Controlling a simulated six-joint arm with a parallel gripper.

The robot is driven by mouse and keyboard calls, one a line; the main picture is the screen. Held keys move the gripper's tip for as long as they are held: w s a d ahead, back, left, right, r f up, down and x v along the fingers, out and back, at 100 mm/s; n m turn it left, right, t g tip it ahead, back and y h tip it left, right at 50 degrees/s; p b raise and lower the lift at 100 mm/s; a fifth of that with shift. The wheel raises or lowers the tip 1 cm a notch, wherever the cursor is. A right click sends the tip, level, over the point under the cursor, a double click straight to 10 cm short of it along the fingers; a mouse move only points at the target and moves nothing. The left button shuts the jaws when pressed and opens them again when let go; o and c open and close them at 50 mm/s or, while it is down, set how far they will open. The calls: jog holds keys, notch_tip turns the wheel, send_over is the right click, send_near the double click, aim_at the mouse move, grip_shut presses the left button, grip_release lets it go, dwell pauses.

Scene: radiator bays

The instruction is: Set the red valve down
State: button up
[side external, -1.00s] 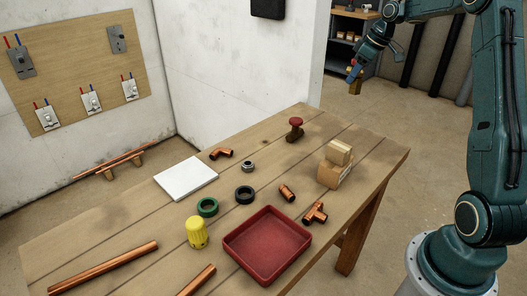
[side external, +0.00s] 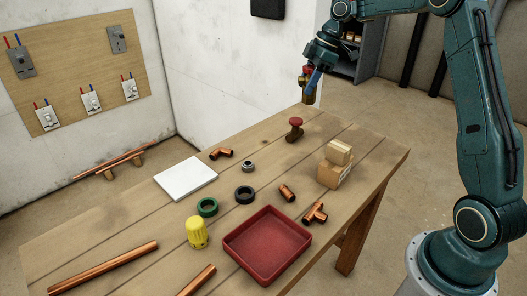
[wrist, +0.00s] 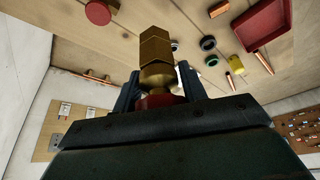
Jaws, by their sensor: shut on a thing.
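My gripper (side external: 310,75) is shut on a brass valve with a red handle, the red valve (side external: 305,94), and holds it in the air beyond the far end of the workbench. In the wrist view the red valve (wrist: 155,48) stands out between the fingers of my gripper (wrist: 160,88); its brass body points away from the jaws and its red handle sits close to the palm, partly hidden. A second valve with a red round handle (side external: 295,123) stands upright on the bench near its far end; its red top also shows in the wrist view (wrist: 98,12).
On the workbench (side external: 110,225) are cardboard boxes (side external: 335,170), a red tray (side external: 267,243), a white plate (side external: 186,178), a yellow cap (side external: 197,232), a green ring (side external: 207,207), a black ring (side external: 244,194) and copper fittings (side external: 314,213). The bench's far right has bare wood.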

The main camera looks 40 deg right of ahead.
jog(key=a+n+g, duration=0.3)
jog(key=a+n, duration=0.6)
jog(key=a, duration=0.7)
jog(key=shift+s+a+y, duration=0.4)
notch_tip(320, 180, down, 16)
jog(key=shift+r, duration=0.25)
jog(key=shift+f, duration=2.15)
jog(key=shift+f, duration=0.1)
jog(key=o, duration=1.3)
jog(key=shift+o, duration=0.2)
